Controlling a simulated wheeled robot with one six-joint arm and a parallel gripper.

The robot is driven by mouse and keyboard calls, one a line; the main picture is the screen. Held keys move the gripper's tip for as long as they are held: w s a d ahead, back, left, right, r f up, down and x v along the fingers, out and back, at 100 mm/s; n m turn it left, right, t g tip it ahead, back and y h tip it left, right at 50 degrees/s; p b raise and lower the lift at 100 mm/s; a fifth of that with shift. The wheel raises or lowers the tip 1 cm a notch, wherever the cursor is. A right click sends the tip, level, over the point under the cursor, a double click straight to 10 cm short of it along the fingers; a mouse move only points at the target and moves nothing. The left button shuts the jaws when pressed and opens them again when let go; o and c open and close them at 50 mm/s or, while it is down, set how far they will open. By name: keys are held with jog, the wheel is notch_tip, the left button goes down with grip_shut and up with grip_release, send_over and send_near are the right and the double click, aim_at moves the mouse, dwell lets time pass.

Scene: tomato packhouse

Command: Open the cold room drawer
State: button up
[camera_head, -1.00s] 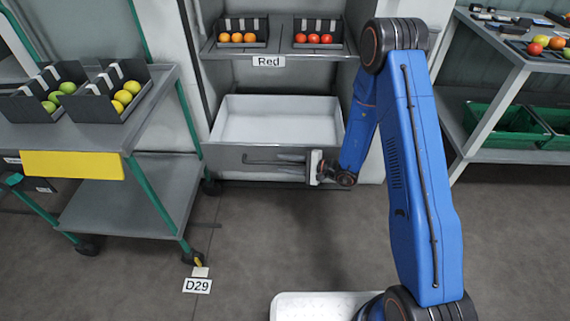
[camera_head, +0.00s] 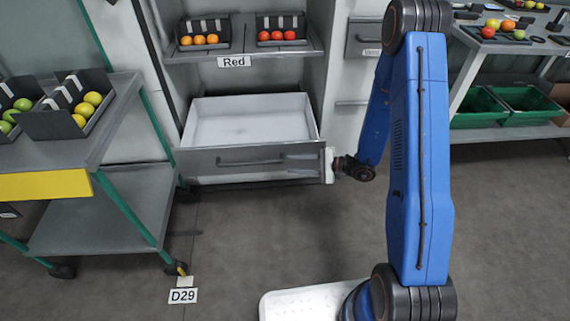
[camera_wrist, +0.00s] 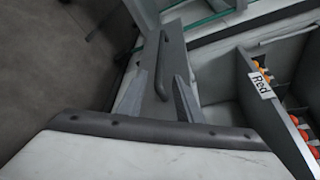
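The cold room drawer (camera_head: 200,170) is pulled out below the shelf in the head view, and its white, empty inside shows. Its grey front carries a bar handle (camera_head: 250,162). My gripper (camera_head: 303,160) is at the right end of the drawer front, beside the handle's right end. In the wrist view my gripper (camera_wrist: 160,80) has its two fingers spread apart, with the near end of the handle (camera_wrist: 162,60) in line with the gap and nothing clearly clamped. Whether a finger touches the drawer front cannot be told.
The shelf labelled Red (camera_head: 234,62) holds trays of orange and red tomatoes above the drawer. A trolley (camera_head: 100,205) with green and yellow tomatoes stands at left. A bench (camera_head: 515,55) with green crates (camera_head: 515,105) stands at right.

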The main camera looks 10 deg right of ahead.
jog(key=shift+v, duration=1.1)
jog(key=s+a+r+n+g+h, duration=0.2)
jog(key=s+r+n+g+h, duration=0.4)
jog(key=s+r, duration=1.2)
jog(key=s+d+r+n+t+h, duration=0.4)
jog(key=s+d+r+h, duration=0.4)
jog(key=s+d+r, duration=0.5)
jog(key=d+t, duration=0.1)
jog(key=d, duration=0.1)
jog(key=shift+s+d+r+n+h, duration=0.3)
jog(key=shift+s, duration=0.05)
dwell(0.3)
